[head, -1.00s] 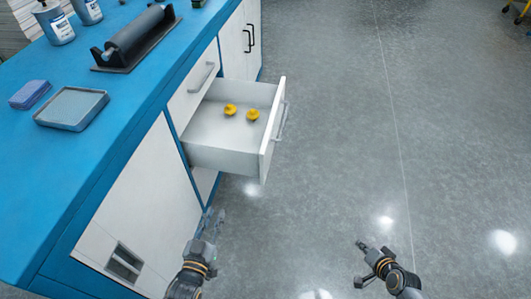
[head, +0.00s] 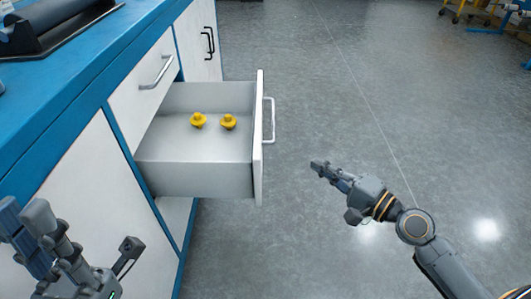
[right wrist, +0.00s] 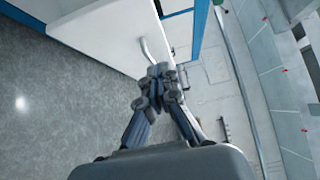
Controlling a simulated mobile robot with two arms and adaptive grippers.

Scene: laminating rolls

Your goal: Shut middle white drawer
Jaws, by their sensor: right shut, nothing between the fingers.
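The middle white drawer (head: 190,178) is pulled far out of the blue and white cabinet. Its white front panel (head: 259,150) carries a pale bar handle (head: 271,119). Two yellow knob-like pieces (head: 198,120) (head: 228,122) lie inside. My right gripper (head: 318,167) is shut and empty, to the right of the drawer front and apart from it. In the right wrist view its fingertips (right wrist: 161,72) meet, with a white panel beyond. My left gripper (head: 24,210) is at the lower left, in front of the cabinet; its opening is unclear.
Above is a closed drawer with a handle (head: 157,72). A cupboard door with black handles (head: 208,42) stands farther back. The blue worktop (head: 75,85) holds a dark roller device (head: 50,22). The grey floor (head: 330,90) right of the drawer is clear.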

